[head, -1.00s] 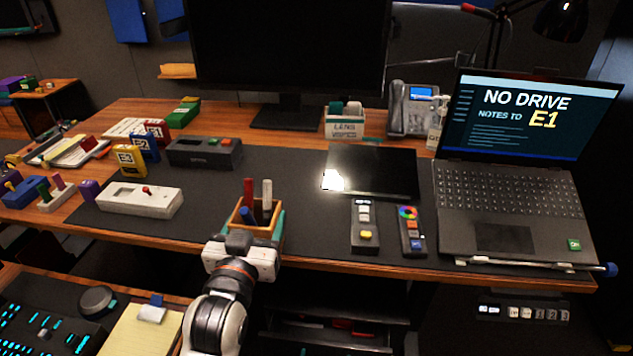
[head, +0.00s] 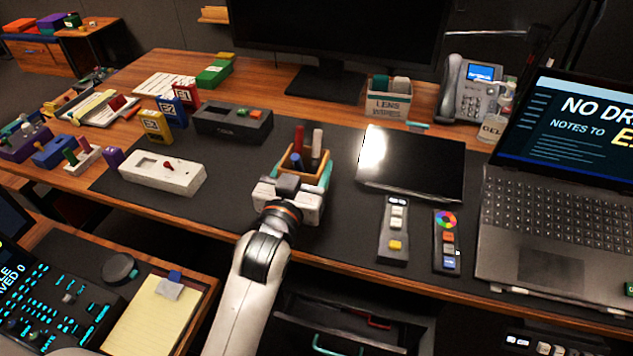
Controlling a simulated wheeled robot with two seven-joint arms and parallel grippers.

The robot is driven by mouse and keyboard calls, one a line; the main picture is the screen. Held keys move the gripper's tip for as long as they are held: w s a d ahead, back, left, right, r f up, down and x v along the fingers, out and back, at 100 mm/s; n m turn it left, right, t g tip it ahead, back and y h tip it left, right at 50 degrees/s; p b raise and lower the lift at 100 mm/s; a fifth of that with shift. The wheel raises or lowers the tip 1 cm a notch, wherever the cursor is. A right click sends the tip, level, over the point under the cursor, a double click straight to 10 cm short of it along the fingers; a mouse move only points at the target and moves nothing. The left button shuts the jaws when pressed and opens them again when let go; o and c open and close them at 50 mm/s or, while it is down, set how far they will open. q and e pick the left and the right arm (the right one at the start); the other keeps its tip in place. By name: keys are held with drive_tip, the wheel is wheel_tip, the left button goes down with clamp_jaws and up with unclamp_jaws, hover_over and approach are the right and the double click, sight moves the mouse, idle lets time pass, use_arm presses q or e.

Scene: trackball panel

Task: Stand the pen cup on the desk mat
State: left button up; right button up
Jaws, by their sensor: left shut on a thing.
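The pen cup (head: 291,161) is a square wooden cup with a teal side, holding a red, a white and a blue pen. My left gripper (head: 289,190) is shut on it from the near side; the gripper body hides its lower front. The cup looks upright and is over the dark desk mat (head: 240,215). I cannot tell whether its base touches the mat. My right gripper is not in view.
A white box with a red lever (head: 162,172) stands left on the mat. A black tablet (head: 412,160), two small remotes (head: 394,230) (head: 446,242) and a laptop (head: 530,230) are to the right. Bare mat lies between the white box and the cup.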

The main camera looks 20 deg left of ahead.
use_arm(q)
drive_tip(key=shift+s+f, duration=0.1)
drive_tip(key=shift+f, duration=2.55)
drive_tip(key=shift+f, duration=0.1)
drive_tip(key=o, duration=0.6)
drive_tip(key=shift+f, duration=0.15)
drive_tip(key=o, duration=0.5)
drive_tip(key=shift+c, duration=0.2)
drive_tip(key=s+b, duration=0.2)
drive_tip(key=s, duration=0.9)
drive_tip(key=shift+s+a+r, duration=0.2)
drive_tip(key=shift+s, duration=0.2)
